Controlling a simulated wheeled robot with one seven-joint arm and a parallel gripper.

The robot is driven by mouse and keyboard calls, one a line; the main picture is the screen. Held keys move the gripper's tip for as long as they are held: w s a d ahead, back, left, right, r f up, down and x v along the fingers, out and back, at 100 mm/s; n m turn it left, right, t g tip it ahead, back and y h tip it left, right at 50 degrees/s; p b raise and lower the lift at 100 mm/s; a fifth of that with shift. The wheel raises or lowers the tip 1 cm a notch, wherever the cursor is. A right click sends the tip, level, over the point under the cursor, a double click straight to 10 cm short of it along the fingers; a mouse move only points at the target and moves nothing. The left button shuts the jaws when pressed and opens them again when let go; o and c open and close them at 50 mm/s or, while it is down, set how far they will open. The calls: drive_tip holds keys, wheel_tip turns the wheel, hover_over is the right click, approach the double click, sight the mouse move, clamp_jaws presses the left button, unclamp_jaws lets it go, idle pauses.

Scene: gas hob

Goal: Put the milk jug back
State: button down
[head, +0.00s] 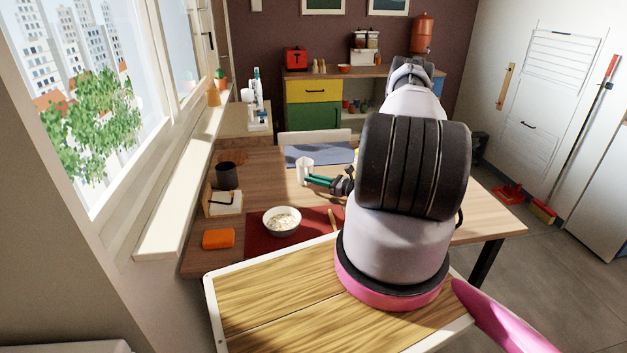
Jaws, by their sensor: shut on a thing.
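The white milk jug (304,168) is upright at the middle of the wooden table, near the blue-grey mat. My gripper (312,180) reaches in from the right with its green fingers at the jug's right side and is shut on it. I cannot tell whether the jug's base touches the table. My arm hides part of the table to the right of the gripper.
A bowl of food (282,221) stands on the red mat (262,246) in front. A dark mug (227,175), a notebook (223,203) and an orange block (218,239) are at the left. The blue-grey mat (320,153) lies behind. Bare wood shows left of the jug.

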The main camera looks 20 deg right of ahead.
drive_tip(key=shift+f, duration=0.1)
drive_tip(key=c, duration=0.9)
unclamp_jaws()
